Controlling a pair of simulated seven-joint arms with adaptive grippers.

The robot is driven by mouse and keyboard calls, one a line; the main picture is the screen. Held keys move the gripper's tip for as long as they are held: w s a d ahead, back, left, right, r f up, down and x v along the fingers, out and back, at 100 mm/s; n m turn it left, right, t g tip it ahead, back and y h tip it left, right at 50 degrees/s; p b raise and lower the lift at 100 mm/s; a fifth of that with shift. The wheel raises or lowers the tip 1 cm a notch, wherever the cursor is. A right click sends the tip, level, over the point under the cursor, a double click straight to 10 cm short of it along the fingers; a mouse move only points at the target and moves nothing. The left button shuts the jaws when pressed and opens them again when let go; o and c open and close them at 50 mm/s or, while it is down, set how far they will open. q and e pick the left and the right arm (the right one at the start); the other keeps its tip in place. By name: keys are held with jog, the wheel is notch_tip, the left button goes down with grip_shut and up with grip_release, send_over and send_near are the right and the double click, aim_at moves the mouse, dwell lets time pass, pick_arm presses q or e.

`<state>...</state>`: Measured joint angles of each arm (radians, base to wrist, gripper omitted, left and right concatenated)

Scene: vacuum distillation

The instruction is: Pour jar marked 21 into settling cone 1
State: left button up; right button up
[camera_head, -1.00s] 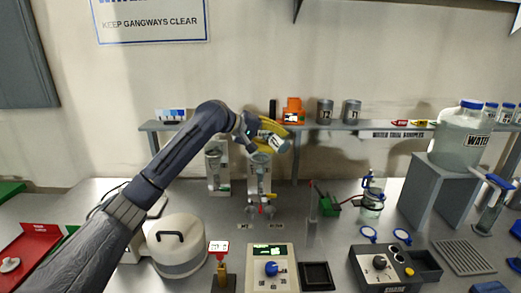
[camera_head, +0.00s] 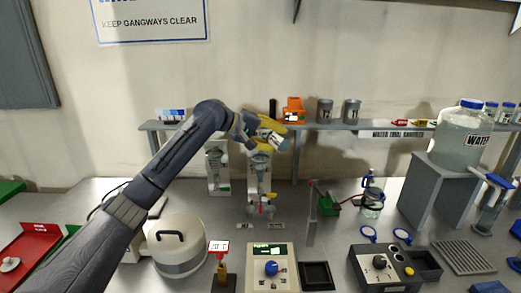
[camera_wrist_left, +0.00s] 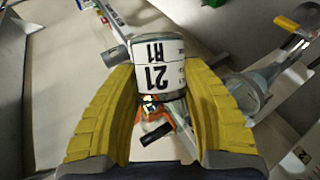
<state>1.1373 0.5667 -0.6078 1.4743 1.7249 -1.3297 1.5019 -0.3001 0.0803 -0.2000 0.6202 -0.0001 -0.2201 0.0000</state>
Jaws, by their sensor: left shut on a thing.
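My left gripper (camera_head: 258,133) has yellow fingers shut on the jar (camera_head: 273,138). In the left wrist view the jar (camera_wrist_left: 160,72) sits between both fingers (camera_wrist_left: 161,115), and its white label reads 21 and R1. In the head view the jar is held tilted just above the top of the right one of two upright glass cones (camera_head: 260,172). The other cone (camera_head: 217,168) stands to its left. Their number marks are too small to read. A round glass rim (camera_wrist_left: 248,92) shows beside the right finger in the wrist view. Whether liquid is flowing cannot be told.
A shelf (camera_head: 345,126) with an orange item (camera_head: 293,110) and grey tins (camera_head: 325,111) runs behind the cones. A white lidded vessel (camera_head: 178,247) and a control box (camera_head: 270,270) stand in front. A large water container (camera_head: 462,135) is at right.

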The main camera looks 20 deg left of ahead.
pick_arm(q)
jog(key=shift+w+a+r+n+h+p, duration=0.3)
jog(key=shift+a+r+n+h+p, duration=0.1)
jog(key=shift+a+n+h+p, duration=0.15)
dwell(1.3)
jog(key=shift+w+a+f+n+h, duration=0.1)
jog(key=shift+f+n+h, duration=0.25)
jog(key=shift+n+h, duration=0.1)
dwell(1.3)
jog(key=shift+r, duration=0.1)
dwell(0.4)
